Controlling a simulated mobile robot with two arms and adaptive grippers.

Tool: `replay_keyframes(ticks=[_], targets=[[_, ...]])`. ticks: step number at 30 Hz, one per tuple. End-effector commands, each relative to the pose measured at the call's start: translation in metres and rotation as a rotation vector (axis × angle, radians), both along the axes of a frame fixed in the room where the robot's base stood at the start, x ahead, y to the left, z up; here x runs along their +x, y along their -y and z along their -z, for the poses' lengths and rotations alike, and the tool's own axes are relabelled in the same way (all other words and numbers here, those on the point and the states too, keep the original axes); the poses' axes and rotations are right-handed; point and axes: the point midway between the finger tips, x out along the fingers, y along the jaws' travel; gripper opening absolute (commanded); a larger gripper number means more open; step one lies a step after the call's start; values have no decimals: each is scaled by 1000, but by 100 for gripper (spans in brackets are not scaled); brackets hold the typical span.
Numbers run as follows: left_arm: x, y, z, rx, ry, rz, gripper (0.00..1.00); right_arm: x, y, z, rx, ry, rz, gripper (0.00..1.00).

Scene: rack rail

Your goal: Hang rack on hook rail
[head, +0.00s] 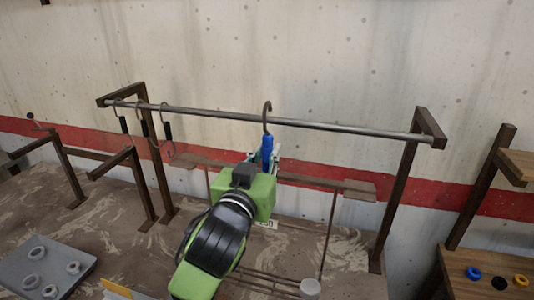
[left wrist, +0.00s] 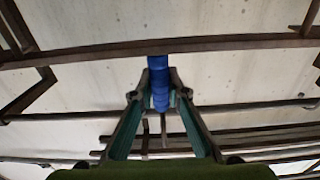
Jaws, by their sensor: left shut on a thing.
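The hook rail is a grey bar (head: 350,128) held between brown brackets. The rack has a dark hook (head: 267,108) with a blue grip (head: 267,146), a brown crossbar (head: 350,187), thin uprights (head: 329,235) and a wire shelf at the bottom. My left gripper (head: 264,158) is shut on the blue grip, which also shows between its fingers in the left wrist view (left wrist: 160,88). The hook's curve stands above the rail line; I cannot tell whether it touches the rail. My left arm hides part of the rack. My right gripper is not in view.
Several dark hooks with black grips (head: 144,128) hang at the rail's left end. Brown posts (head: 397,205) stand at both ends. A grey plate with rings (head: 45,268) is at lower left, a wooden shelf (head: 490,270) at right. The rail's right half is clear.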

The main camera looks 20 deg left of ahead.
Motion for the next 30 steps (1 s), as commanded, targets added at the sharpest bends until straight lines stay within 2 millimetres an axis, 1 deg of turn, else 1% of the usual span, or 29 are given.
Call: replay_keyframes(ticks=[1, 8, 21, 30], targets=[[0, 0, -2, -1, 5, 0, 0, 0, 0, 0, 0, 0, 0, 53], [2, 0, -3, -1, 6, 0, 0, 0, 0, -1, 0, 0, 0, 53], [19, 0, -3, -1, 6, 0, 0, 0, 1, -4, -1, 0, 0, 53], [20, 0, -3, -1, 6, 1, 0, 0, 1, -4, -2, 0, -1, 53]])
